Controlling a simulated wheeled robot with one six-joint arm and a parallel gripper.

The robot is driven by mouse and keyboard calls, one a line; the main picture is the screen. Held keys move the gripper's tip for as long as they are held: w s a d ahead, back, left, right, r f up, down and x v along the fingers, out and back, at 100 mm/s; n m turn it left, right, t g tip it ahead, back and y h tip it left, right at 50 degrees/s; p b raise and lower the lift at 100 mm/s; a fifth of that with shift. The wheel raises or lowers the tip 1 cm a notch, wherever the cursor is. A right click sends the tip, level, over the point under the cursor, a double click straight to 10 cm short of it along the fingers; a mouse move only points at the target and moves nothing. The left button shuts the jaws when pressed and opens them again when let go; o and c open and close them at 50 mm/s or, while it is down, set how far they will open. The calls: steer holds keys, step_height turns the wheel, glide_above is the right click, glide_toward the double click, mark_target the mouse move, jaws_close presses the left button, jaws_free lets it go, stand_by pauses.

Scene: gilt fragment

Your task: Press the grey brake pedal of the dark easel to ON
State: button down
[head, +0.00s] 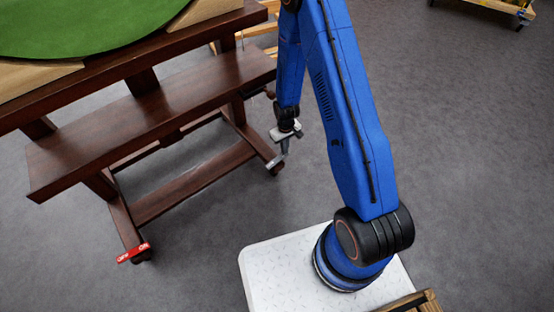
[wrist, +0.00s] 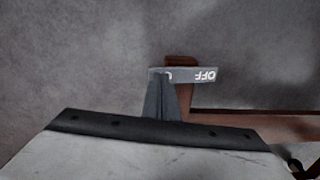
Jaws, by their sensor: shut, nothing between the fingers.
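The dark easel (head: 150,115) is reddish-brown wood and stands at the left in the head view. In the wrist view the grey brake pedal (wrist: 196,75) is a short bar across a wooden foot, with an upside-down OFF on its right end. The finger of my gripper (wrist: 160,78) covers most of the bar's left end and its label. My gripper is shut and empty, over the pedal; I cannot tell whether they touch. In the head view my gripper (head: 283,154) points down at the easel's right foot, where the pedal is barely visible.
A red pedal (head: 134,253) with ON and OFF labels sits on the easel's near left foot. A green round canvas (head: 85,25) rests on top. A wooden wheeled piece (head: 490,8) stands at the far right. Grey floor between is open.

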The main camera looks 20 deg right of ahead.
steer(key=shift+f, duration=0.85)
stand_by(0.6)
steer(key=shift+r, duration=3.5)
